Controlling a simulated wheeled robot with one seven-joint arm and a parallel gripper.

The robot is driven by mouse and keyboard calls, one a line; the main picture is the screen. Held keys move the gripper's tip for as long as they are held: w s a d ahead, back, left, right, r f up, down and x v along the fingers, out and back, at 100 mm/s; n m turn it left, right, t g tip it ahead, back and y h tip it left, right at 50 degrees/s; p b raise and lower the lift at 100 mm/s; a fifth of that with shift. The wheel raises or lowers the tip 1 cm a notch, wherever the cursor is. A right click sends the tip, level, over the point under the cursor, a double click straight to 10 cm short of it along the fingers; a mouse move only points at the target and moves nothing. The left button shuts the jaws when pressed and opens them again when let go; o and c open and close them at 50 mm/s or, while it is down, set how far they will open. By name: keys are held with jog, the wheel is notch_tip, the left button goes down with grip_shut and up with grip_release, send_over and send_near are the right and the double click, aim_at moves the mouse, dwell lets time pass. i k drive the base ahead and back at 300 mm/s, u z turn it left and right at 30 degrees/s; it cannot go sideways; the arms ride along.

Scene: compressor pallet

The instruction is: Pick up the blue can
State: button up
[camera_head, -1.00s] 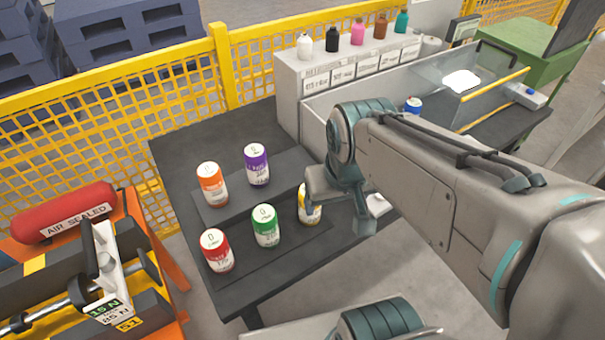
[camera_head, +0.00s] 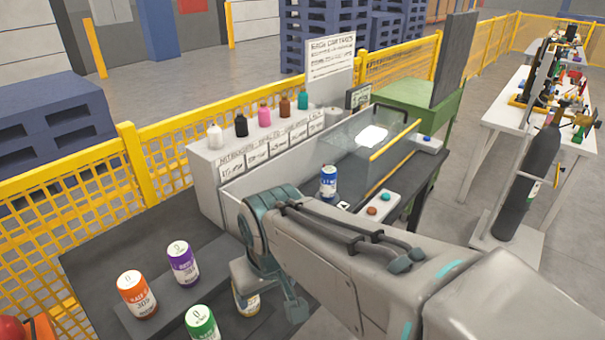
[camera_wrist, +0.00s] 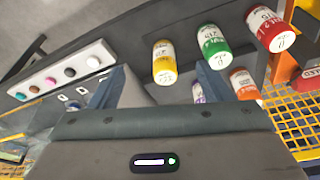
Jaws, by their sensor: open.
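The blue can (camera_head: 328,182) has a white label and stands upright on the dark surface beside the clear-walled enclosure, behind my arm in the head view. My gripper (camera_head: 272,290) hangs over the dark table with the coloured cans, to the left of and nearer than the blue can. In the wrist view my gripper (camera_wrist: 160,88) is open, its two fingers apart with nothing held between them.
Orange (camera_head: 137,294), purple (camera_head: 183,264), green (camera_head: 202,323) and yellow (camera_head: 247,301) cans stand near my gripper; a red can (camera_wrist: 272,29) shows in the wrist view. A grey cabinet (camera_head: 207,181) with small bottles and a button panel (camera_head: 378,209) flank the blue can.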

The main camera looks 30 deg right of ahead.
aim_at(328, 173)
jog(key=z, duration=2.75)
jog(key=i, duration=2.1)
jog(key=u, duration=3.3)
jog(key=i, duration=0.5)
jog(key=u, duration=0.05)
